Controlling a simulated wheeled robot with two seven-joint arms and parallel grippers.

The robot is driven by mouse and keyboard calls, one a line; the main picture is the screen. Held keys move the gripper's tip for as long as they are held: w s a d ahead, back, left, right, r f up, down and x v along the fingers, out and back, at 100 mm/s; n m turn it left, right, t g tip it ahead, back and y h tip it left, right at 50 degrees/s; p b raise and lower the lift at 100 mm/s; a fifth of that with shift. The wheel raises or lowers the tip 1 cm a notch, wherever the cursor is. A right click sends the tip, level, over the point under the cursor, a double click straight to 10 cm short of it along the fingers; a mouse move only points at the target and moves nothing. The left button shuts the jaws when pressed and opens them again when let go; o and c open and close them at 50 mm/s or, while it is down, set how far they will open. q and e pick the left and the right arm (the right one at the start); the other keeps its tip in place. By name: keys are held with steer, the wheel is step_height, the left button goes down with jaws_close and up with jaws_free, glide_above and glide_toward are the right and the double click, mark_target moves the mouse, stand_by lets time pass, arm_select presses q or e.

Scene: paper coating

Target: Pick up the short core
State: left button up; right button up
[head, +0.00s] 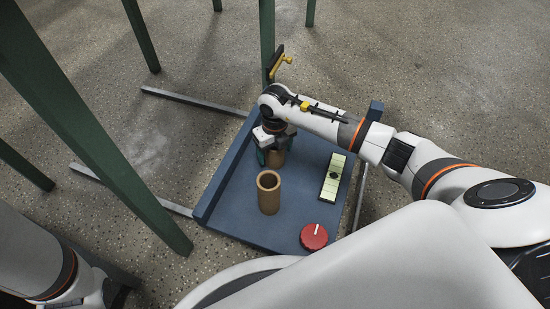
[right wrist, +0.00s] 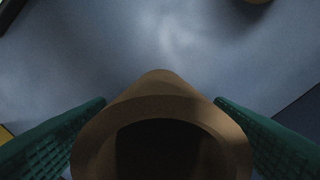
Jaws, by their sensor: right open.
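The short core (head: 276,158) is a brown cardboard tube standing upright on the blue tray (head: 228,185). My right gripper (head: 271,155) is over it with its green fingers pointing down, one on each side, and partly hides it. In the right wrist view the core's rim (right wrist: 160,104) sits between the two open green fingers (right wrist: 160,140); I cannot tell whether either touches it. A second, taller-looking brown core (head: 268,193) stands upright nearer to me.
A red round knob (head: 314,237) is at the tray's near right corner. A pale green strip panel (head: 332,177) lies right of the cores. A yellow handle (head: 281,65) is on a post behind. Dark green posts (head: 105,140) stand at the left.

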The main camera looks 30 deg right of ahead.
step_height(320, 180, down, 2)
steer(key=shift+f+b, duration=0.1)
steer(key=shift+b, duration=0.3)
steer(key=shift+c, duration=0.4)
steer(key=c, duration=1)
steer(key=shift+o, duration=0.2)
